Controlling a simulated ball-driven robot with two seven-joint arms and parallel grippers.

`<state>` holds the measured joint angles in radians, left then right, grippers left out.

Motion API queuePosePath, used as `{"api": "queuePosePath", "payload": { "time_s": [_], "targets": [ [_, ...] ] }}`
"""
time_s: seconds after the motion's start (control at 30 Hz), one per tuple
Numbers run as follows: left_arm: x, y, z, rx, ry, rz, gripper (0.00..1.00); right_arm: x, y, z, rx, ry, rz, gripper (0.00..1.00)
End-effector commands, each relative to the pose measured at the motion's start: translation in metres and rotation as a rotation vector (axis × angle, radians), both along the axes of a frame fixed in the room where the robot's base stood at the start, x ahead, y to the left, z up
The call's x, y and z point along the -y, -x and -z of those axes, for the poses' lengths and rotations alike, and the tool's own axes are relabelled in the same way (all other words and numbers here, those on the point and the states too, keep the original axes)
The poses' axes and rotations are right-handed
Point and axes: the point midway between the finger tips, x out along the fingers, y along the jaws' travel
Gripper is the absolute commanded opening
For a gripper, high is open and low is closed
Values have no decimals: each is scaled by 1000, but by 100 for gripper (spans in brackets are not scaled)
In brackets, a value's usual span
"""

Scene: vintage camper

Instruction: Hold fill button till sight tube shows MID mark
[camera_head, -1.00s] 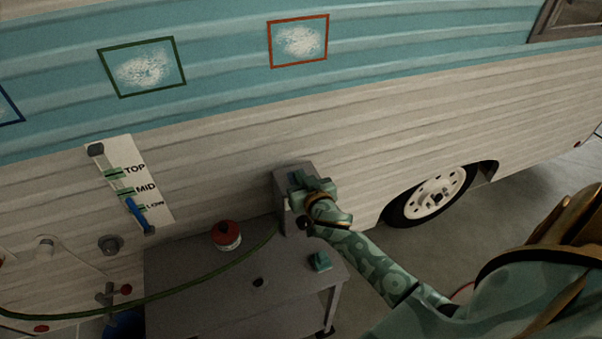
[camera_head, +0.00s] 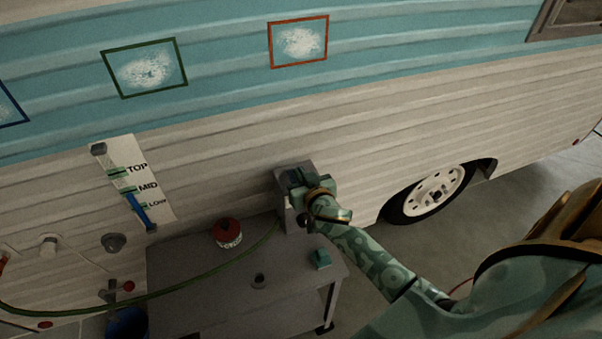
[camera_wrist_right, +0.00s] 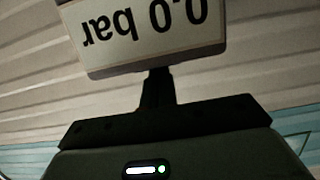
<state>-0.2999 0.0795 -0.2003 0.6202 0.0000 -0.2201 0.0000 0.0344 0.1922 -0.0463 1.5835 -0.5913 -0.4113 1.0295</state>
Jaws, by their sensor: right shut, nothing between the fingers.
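The sight tube is on a white panel (camera_head: 158,200) on the camper wall, with TOP, MID and LOW labels beside green marks. The blue column (camera_head: 139,211) in the tube reaches up to about the MID mark (camera_head: 126,189); I cannot tell whether it is exactly level. My right gripper (camera_head: 297,180) is shut and empty at the top of a grey box (camera_head: 283,186) on the table. The fill button is hidden by the gripper, so contact is unclear. The right wrist view shows my shut fingers (camera_wrist_right: 157,85) below an upside-down "0.0 bar" display (camera_wrist_right: 150,35). My left gripper is out of view.
The grey table (camera_head: 195,265) holds a red-and-white can (camera_head: 228,233) and a small teal block (camera_head: 320,259). A green hose (camera_head: 200,280) runs across it to the box. A blue bucket (camera_head: 127,324) stands at the left. A wheel (camera_head: 432,195) is to the right.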

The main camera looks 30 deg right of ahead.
Motion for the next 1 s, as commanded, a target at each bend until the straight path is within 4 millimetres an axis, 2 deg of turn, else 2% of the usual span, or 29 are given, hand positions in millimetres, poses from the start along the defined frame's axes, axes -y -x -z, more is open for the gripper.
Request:
{"api": "queuePosePath", "payload": {
  "time_s": [0.03,0.13,0.2,0.3,0.53,0.7,1.0],
  "targets": [
    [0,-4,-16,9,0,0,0,2,-1,-16,0,-2,0,0],
    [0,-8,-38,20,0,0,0,7,-5,-43,9,0,-1,0],
    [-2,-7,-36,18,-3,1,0,2,14,-38,5,-4,-3,0],
    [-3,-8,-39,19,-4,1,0,-3,37,-43,6,-3,-2,0],
    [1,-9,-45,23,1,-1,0,-12,75,-53,11,-1,-2,0],
    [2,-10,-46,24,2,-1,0,-15,87,-57,12,1,-3,0],
    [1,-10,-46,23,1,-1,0,-15,88,-57,13,2,-2,0]
  ]
}}
